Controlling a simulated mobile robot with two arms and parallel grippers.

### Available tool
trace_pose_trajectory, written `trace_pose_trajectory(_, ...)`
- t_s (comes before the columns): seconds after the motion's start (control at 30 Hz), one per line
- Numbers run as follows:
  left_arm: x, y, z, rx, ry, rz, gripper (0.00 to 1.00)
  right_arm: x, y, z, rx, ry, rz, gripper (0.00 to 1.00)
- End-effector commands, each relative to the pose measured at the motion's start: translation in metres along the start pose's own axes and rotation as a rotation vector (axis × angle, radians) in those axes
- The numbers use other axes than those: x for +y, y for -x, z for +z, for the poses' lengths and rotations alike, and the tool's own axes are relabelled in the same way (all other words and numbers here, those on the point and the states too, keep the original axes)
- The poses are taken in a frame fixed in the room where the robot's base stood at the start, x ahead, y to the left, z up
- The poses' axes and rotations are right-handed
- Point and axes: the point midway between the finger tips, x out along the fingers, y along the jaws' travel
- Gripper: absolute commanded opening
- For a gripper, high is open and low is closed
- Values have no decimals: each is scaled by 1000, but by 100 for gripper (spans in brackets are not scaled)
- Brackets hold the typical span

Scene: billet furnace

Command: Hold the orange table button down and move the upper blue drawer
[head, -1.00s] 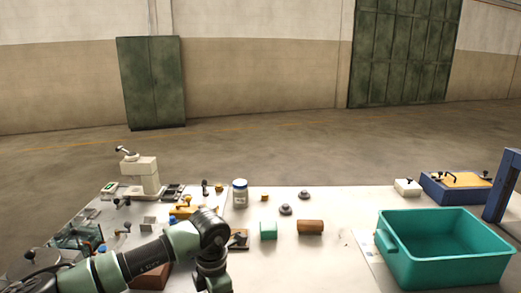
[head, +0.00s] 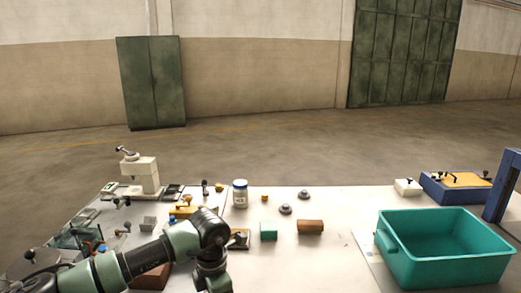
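My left arm (head: 180,240) reaches in from the left over the table and bends down at the bottom of the head view. Its gripper fingers are below the picture edge and do not show. My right gripper is not in view. A blue unit with an orange-yellow top (head: 456,187) stands at the far right of the table. I cannot make out a drawer on it. A blue upright frame (head: 502,187) is cut off by the right edge. A small orange block-like piece (head: 265,198) lies mid-table. I cannot tell whether it is the button.
A large teal bin (head: 445,262) fills the table's right front. A teal block (head: 268,231), a brown cylinder (head: 310,227) and a lidded jar (head: 240,194) stand mid-table. A white machine (head: 142,174) and several small fixtures crowd the left. Table right of the brown cylinder is mostly clear.

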Motion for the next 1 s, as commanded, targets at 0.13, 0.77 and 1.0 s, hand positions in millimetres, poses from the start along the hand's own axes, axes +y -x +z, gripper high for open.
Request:
trace_pose_trajectory(0.13, 0, 0, 0, 0, 0, 0, 0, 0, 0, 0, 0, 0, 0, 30)
trace_pose_trajectory(0.77, 0, -6, 0, 1, 0, 0, 0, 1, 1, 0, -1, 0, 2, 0)
trace_pose_trajectory(1.0, 0, -11, 0, 0, 0, 0, 0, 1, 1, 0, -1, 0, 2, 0)
